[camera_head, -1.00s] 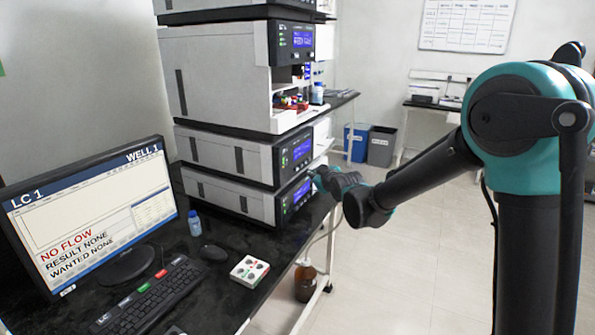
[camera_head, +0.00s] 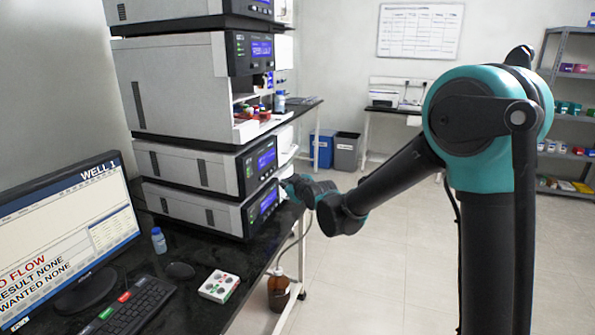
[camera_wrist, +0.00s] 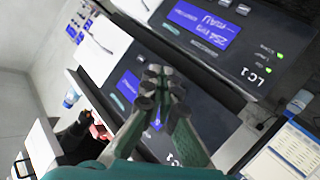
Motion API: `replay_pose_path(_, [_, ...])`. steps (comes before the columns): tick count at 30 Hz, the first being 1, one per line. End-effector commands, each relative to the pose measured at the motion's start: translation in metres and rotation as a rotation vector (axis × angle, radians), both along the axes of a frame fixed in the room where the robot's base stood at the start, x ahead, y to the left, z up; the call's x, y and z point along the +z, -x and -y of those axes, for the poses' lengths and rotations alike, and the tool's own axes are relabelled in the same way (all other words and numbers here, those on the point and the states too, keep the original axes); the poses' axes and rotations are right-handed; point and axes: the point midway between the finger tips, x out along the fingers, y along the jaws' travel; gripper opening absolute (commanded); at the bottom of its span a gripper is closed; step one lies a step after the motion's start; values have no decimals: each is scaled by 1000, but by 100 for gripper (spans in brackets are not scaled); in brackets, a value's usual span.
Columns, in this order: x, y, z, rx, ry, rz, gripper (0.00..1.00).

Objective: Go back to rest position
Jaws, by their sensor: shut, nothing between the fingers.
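My gripper (camera_wrist: 160,84) shows in the wrist view with its green fingers brought together at the tips and nothing between them. It is in front of the stacked instrument modules, over a front panel with a blue display and the label LC 1. In the head view my gripper (camera_head: 290,188) is small, at the end of my outstretched arm, beside the lower modules of the column stack (camera_head: 190,165). Whether it touches the stack cannot be told.
The black bench (camera_head: 215,262) holds a monitor (camera_head: 60,235), keyboard (camera_head: 135,305), mouse (camera_head: 180,270), white button box (camera_head: 219,286) and small blue bottle (camera_head: 158,240). A brown bottle (camera_head: 279,292) stands below. Bins (camera_head: 345,152) and shelves (camera_head: 570,110) stand behind open floor.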

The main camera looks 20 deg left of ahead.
Motion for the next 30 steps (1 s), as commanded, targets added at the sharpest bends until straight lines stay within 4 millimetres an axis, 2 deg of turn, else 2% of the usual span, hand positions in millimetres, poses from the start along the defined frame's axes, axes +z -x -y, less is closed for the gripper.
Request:
replay_pose_path(2, [0,0,2,-3,1,-2,0])
replay_pose_path(5, [-3,-2,19,-25,7,-26,0])
replay_pose_path(8, [-9,-4,62,-82,21,-87,0])
replay_pose_path(11, [-22,0,126,-172,38,-184,0])
replay_pose_path(12, [-28,4,153,-213,43,-227,0])
replay_pose_path(14, [-38,14,193,-276,51,-293,0])
replay_pose_path(18, [-63,48,281,-428,54,-446,0])
replay_pose_path(20, [-75,67,316,-495,53,-512,0])
replay_pose_path(24, [-104,124,390,-660,39,-669,0])
replay_pose_path(27, [-125,170,433,-776,23,-777,0])
replay_pose_path(30, [-144,213,463,-879,5,-871,0])
